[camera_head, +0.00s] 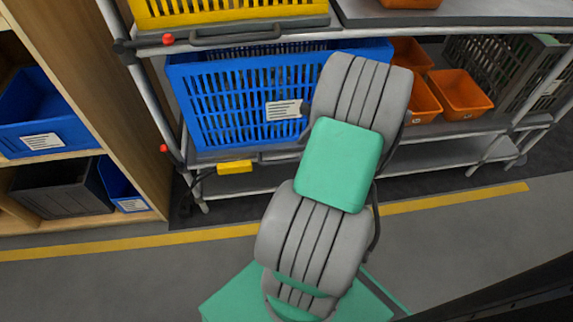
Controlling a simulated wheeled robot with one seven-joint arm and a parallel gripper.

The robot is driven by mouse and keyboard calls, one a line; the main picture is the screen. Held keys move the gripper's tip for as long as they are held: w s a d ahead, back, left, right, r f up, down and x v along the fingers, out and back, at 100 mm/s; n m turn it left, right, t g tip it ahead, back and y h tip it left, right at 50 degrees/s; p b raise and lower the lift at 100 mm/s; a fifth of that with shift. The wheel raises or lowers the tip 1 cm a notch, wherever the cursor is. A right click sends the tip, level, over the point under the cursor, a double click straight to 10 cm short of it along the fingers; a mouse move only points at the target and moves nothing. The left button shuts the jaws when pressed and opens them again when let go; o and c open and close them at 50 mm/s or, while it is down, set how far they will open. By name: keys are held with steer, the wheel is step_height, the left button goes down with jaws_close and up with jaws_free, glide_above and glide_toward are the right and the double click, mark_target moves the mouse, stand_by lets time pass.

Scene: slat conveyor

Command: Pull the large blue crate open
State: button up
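The large blue crate (225,70) has slatted walls and a white label (283,110) on its front. It stands upright on the middle shelf of a metal rack, below a yellow crate. My grey and green arm reaches up from the bottom of the view and covers the crate's right part. The end of my arm is behind its own links, so my gripper does not show clearly. I cannot tell whether it touches the crate. The crate sits back within the rack, with its front near the shelf's front edge (215,156).
A yellow crate (225,8) is on the shelf above. Orange bins (460,92) and a grey crate (500,65) stand to the right. A wooden shelf (125,110) with blue and dark bins is at the left. The floor (130,275) in front is clear, with a yellow line.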

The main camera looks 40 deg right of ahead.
mark_target(291, 160)
steer(key=b+x, duration=0.3)
steer(key=x, duration=0.4)
steer(key=shift+w+a+f, duration=0.1)
steer(key=shift+w+f, duration=0.1)
steer(key=shift+f, duration=0.05)
jaws_close()
stand_by(1.1)
